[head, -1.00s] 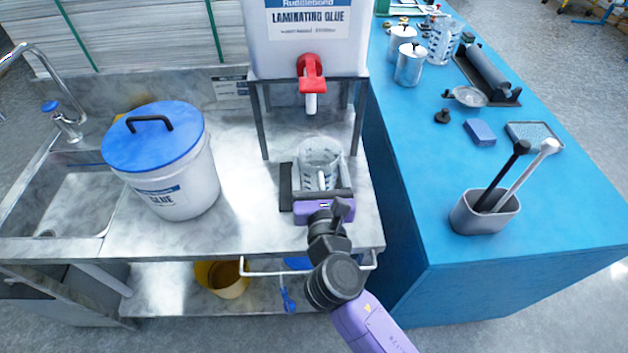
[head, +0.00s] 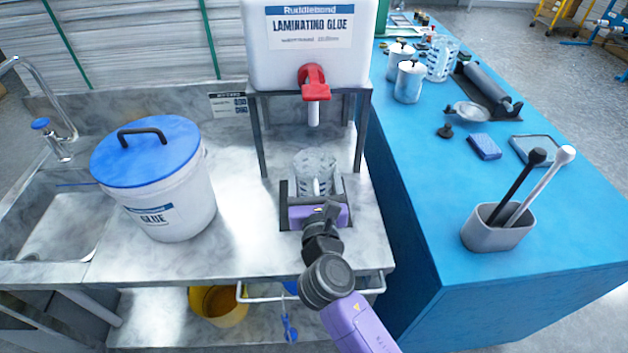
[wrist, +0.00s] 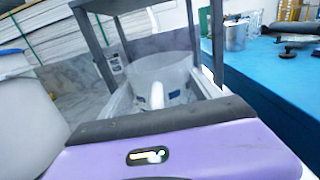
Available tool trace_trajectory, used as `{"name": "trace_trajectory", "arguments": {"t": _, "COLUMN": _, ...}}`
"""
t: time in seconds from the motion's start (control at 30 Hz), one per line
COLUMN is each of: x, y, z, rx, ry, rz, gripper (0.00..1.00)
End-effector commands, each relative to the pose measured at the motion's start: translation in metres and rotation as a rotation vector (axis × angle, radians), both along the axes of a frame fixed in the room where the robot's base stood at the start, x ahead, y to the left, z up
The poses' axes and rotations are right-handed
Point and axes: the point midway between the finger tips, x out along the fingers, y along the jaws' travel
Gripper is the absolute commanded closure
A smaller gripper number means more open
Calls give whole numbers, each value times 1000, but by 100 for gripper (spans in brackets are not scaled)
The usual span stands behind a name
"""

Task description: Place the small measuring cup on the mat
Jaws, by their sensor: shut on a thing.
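The small measuring cup (head: 316,163) is clear with dark markings. It is upright between the fingers of my gripper (head: 315,187), which is shut on it, in front of and below the red tap. In the wrist view the cup (wrist: 172,78) shows just beyond the purple gripper body, its lower part hidden. A flat grey-blue rectangular pad (head: 538,149) on the blue table may be the mat, but I cannot tell for sure.
A glue container with a red tap (head: 314,84) stands on a dark frame (head: 259,140) around my gripper. A lidded glue bucket (head: 178,215) is left. On the blue table (head: 430,225) are a utensil holder (head: 490,235), a sponge (head: 484,147), a roller (head: 487,88) and a larger clear cup (head: 441,60).

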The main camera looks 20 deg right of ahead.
Motion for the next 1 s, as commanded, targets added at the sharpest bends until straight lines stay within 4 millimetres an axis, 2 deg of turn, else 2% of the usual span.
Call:
{"name": "trace_trajectory", "arguments": {"t": 0.07, "x": 0, "y": 0, "z": -7, "rx": -1, "ry": 0, "rz": 0, "gripper": 69}}
{"name": "trace_trajectory", "arguments": {"t": 0.47, "x": 0, "y": 0, "z": -11, "rx": 0, "ry": 0, "rz": 0, "gripper": 69}}
{"name": "trace_trajectory", "arguments": {"t": 0.5, "x": 0, "y": 0, "z": -10, "rx": 1, "ry": 0, "rz": 0, "gripper": 21}}
{"name": "trace_trajectory", "arguments": {"t": 0.6, "x": 0, "y": 0, "z": -10, "rx": 0, "ry": 0, "rz": 0, "gripper": 5}}
{"name": "trace_trajectory", "arguments": {"t": 1.0, "x": -3, "y": 1, "z": -7, "rx": -1, "ry": 0, "rz": 1, "gripper": 5}}
